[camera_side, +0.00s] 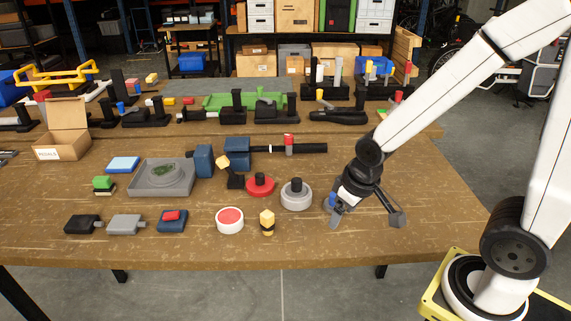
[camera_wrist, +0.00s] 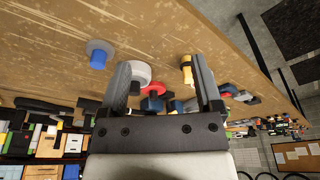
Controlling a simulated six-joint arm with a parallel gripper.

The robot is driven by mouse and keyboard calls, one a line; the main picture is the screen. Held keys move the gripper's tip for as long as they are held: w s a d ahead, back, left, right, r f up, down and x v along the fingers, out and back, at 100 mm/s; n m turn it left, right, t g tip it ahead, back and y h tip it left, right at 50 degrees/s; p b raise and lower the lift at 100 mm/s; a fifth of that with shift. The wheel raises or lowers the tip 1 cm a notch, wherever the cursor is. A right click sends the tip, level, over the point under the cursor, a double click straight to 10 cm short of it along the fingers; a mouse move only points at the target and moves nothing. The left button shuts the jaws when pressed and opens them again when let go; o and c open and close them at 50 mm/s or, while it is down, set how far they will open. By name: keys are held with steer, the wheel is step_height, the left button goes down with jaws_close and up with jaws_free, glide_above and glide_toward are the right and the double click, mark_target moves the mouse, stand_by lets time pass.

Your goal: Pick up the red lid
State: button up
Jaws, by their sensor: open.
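The red lid (camera_side: 262,190) is a flat red disc with a black knob, lying on the wooden table (camera_side: 400,235) near its middle. It also shows in the wrist view (camera_wrist: 155,87), between the fingers and partly hidden by neighbouring things. My gripper (camera_side: 367,216) is open and empty, to the right of the red lid and apart from it. Its two spread fingers also frame the wrist view (camera_wrist: 162,66).
A white lid with a black knob (camera_side: 295,201) stands between my gripper and the red lid. A blue-knobbed piece (camera_side: 332,200) is beside my left finger. A yellow-black piece (camera_side: 267,222) and a red-topped white button (camera_side: 229,220) sit in front. The table's right front is clear.

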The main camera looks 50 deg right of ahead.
steer(key=shift+w+v, duration=0.55)
steer(key=shift+v, duration=1.85)
steer(key=w+d+m+t+y, duration=0.1)
steer(key=w+d+m+y, duration=0.3)
steer(key=w+m, duration=0.45)
steer(key=w+d+m+t+y, duration=0.2)
steer(key=w+d+m+y, duration=0.2)
steer(key=w+m, duration=0.5)
steer(key=w+d+m+t+y, duration=0.1)
steer(key=w+d+m+y, duration=0.25)
steer(key=w+m, duration=0.55)
steer(key=n, duration=0.2)
glide_toward(263, 174)
steer(key=shift+w+a+f+t, duration=0.15)
steer(key=shift+w+a+f, duration=0.15)
steer(key=shift+a, duration=0.3)
steer(key=shift+w+a+f+t, duration=0.2)
steer(key=shift+w+a, duration=0.1)
steer(key=shift+a, duration=0.25)
steer(key=shift+f, duration=0.3)
steer(key=shift+x, duration=3.95)
steer(key=shift+s+a, duration=0.15)
steer(key=shift+s, duration=0.05)
steer(key=shift+r, duration=0.1)
